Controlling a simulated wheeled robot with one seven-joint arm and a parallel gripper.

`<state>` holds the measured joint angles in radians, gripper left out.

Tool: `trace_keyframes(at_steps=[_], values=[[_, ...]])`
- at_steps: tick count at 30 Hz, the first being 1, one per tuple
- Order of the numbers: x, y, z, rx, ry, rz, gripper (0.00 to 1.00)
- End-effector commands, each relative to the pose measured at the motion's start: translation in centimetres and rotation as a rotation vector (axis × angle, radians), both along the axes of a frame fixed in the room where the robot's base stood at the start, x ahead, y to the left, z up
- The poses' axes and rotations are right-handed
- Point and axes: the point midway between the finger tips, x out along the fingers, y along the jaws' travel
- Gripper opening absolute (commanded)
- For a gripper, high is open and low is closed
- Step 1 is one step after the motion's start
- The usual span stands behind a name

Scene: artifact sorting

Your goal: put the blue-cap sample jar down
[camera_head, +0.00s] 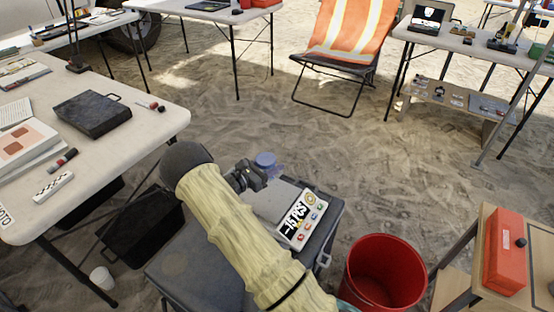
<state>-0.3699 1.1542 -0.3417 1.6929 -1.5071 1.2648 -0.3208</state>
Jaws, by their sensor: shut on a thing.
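The blue-cap sample jar (266,162) is just beyond the end of my gripper (256,176), near the middle of the view. Its blue cap faces up and its clear body shows faintly below the cap. My gripper is shut on the jar, with its dark fingers at the jar's left side. My arm, in a pale yellow cover, hides part of the scene below. The jar appears over the back edge of a grey case (330,222); I cannot tell whether it touches anything beneath.
A white table (150,118) with a black case (92,113) is at left. An orange chair (341,35) stands behind on open sand.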

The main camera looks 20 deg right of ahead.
Motion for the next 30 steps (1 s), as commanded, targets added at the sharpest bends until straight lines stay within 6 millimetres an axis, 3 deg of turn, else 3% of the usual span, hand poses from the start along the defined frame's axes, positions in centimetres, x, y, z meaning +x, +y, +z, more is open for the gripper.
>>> trace_keyframes(at_steps=[1, 6, 20, 30], values=[[-0.4, 0.5, 1.5, -0.001, 0.007, 0.031, 0.21], [-1.5, 2.2, 3.2, -0.001, 0.009, 0.176, 0.21], [-4.7, 7.5, 7.1, -0.004, 0.014, 0.68, 0.21], [-8.3, 11.1, 9.6, -0.003, 0.015, 1.064, 0.21]])
